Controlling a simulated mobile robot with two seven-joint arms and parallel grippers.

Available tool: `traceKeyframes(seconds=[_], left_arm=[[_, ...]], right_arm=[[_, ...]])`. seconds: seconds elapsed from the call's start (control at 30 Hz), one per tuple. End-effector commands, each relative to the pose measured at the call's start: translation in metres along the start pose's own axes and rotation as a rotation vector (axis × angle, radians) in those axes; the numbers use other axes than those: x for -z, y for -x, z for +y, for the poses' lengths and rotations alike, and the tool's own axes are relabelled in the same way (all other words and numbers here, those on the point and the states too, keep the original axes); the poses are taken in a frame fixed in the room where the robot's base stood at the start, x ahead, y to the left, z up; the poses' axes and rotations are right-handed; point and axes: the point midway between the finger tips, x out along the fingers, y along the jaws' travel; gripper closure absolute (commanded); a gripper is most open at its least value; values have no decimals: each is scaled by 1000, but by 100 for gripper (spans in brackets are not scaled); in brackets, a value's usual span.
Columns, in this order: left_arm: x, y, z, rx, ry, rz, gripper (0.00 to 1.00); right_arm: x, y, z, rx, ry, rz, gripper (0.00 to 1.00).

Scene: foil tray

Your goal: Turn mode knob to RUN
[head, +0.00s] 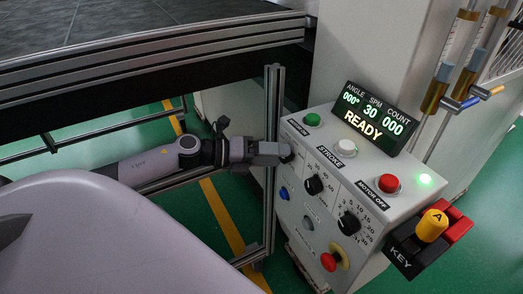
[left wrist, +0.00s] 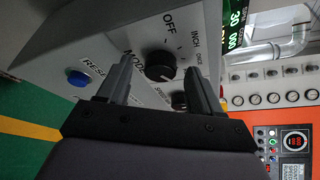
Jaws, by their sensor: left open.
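The mode knob (left wrist: 160,66) is a round black dial on the sloped front of the grey control box. In the left wrist view the labels OFF, INCH and part of another word run around it, with MODE printed beside it. I cannot make out a RUN label or read the pointer clearly. My left gripper (head: 283,152) is at the upper left of the panel in the head view and largely hides the knob there. In the left wrist view its fingers (left wrist: 160,62) are spread apart, one on each side of the knob; contact is not clear. My right gripper is not in view.
The control box (head: 333,137) carries green, white and red buttons on top, a READY display (head: 372,117), two more black dials, a blue button (head: 284,194) and a red emergency button (head: 328,262). A metal post (head: 270,205) stands close beside my left gripper. A yellow key (head: 432,226) sits at right.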

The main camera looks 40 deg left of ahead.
Motion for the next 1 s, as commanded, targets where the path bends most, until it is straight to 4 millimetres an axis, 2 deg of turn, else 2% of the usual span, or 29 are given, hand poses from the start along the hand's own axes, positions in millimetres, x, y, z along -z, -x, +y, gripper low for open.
traceKeyframes(seconds=[0.6,1.0], left_arm=[[1,59,1,-3,0,2,35],[0,68,0,0,-2,1,35]], right_arm=[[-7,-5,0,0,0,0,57],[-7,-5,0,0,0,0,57]])
